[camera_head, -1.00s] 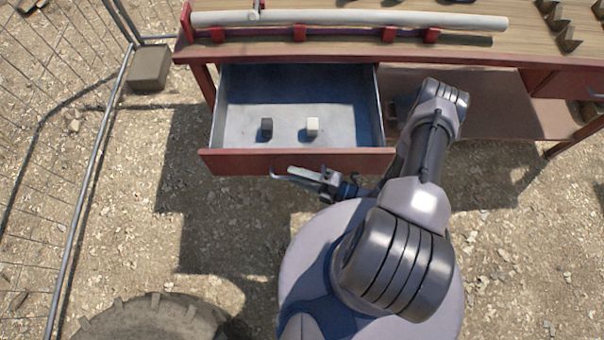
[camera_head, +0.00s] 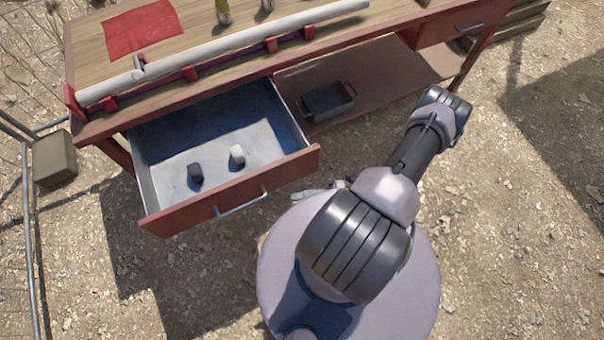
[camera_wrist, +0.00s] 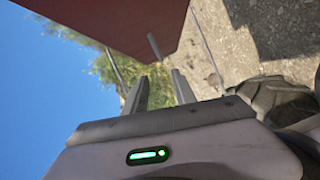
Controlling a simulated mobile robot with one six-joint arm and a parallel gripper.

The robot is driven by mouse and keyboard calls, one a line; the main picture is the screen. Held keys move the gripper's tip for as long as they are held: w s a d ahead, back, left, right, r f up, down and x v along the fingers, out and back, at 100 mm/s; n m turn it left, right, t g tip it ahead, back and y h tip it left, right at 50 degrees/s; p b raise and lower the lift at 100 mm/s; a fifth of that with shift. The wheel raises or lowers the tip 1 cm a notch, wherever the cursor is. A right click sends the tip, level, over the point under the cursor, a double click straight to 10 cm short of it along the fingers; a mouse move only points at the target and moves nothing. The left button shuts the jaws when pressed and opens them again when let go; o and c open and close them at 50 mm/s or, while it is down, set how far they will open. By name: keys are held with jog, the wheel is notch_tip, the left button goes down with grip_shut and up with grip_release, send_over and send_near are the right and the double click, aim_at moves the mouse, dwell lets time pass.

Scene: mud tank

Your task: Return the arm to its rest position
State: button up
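My arm (camera_head: 412,150) is folded over my round base, bent at the elbow. My gripper (camera_wrist: 160,77) shows in the wrist view with its two fingers apart and nothing between them. In the head view only a small part of it (camera_head: 311,193) shows beside the arm, just right of the drawer handle (camera_head: 241,202); the rest is hidden behind the arm. In the wrist view the red drawer front (camera_wrist: 115,20) and its handle (camera_wrist: 153,46) lie beyond the fingers, apart from them.
The drawer (camera_head: 160,218) stands open, holding a dark block (camera_head: 195,171) and a white block (camera_head: 237,154). A workbench (camera_head: 190,43) carries a long pipe (camera_head: 230,45) and a red cloth (camera_head: 142,30). A grey bin (camera_head: 328,101) sits on the lower shelf. Open gravel lies at right.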

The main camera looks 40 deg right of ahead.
jog(key=shift+d, duration=0.1)
dwell(0.3)
jog(key=w+d+r+n+g, duration=0.4)
jog(key=r+n+g, duration=0.3)
jog(key=r+n, duration=0.3)
jog(key=w+a+r+n+g+h, duration=0.2)
jog(key=w+r+n+h, duration=0.1)
jog(key=r+n, duration=0.45)
jog(key=w+a+r+n+g+h, duration=0.25)
jog(key=r+n, duration=0.35)
jog(key=r, duration=0.3)
jog(key=s+a+r+n+t+h, duration=0.2)
jog(key=s+a+r+n+t, duration=0.1)
jog(key=a+r+n, duration=0.3)
jog(key=s+a+r+n+t+h, duration=0.3)
jog(key=a+r+n, duration=0.4)
jog(key=r+n, duration=0.4)
jog(key=shift+s+a+n, duration=0.2)
jog(key=shift+n, duration=0.55)
jog(key=shift+r+h, duration=0.1)
jog(key=shift+h, duration=0.15)
